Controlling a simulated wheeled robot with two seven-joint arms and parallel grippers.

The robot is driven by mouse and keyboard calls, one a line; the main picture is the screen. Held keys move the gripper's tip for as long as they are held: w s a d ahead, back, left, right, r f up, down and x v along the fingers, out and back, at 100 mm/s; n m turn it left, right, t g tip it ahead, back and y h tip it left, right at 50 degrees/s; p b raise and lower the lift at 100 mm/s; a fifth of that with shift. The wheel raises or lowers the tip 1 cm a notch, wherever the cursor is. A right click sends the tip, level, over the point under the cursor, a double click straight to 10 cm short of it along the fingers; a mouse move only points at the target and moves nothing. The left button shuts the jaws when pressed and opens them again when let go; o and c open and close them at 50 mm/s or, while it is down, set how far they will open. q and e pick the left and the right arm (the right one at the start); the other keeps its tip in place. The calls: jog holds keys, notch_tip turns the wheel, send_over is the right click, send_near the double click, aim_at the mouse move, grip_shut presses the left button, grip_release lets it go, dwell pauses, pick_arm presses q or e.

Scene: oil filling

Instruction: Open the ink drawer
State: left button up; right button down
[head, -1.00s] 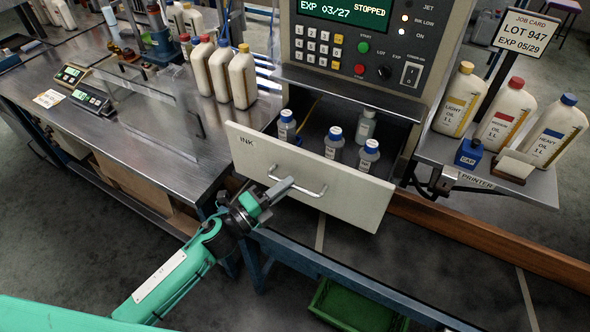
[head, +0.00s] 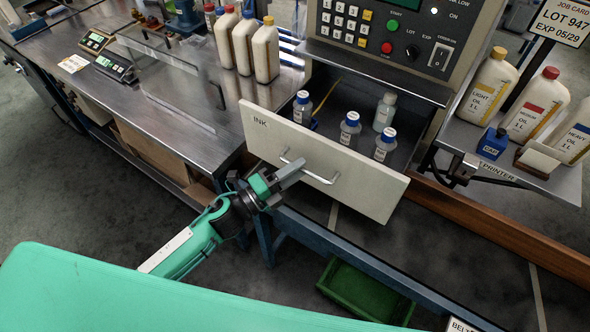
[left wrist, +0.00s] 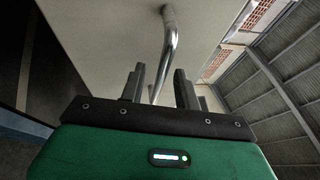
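The ink drawer (head: 330,160), a cream front marked INK, stands pulled out below the control panel. Several small bottles with blue or pale caps (head: 348,128) stand inside it. Its silver bar handle (head: 318,176) is on the front and also shows in the left wrist view (left wrist: 171,45). My left gripper (head: 290,175) is at the left end of the handle, in front of the drawer face. In the left wrist view its two fingers (left wrist: 158,88) are apart, with the bar running down between them and clear space beside it. My right gripper is not in view.
A steel bench (head: 190,110) with oil bottles (head: 266,52) and scales stands left of the drawer. A printer shelf (head: 530,180) with oil bottles and a blue cap box (head: 493,143) is at right. A green crate (head: 365,293) lies on the floor below.

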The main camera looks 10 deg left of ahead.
pick_arm(q)
jog(key=shift+a, duration=0.1)
jog(key=b+v, duration=0.4)
jog(key=v, duration=0.9)
jog(key=shift+s+a+b, duration=0.25)
jog(key=shift+s+b, duration=0.05)
jog(key=shift+b, duration=0.1)
jog(key=shift+f, duration=0.1)
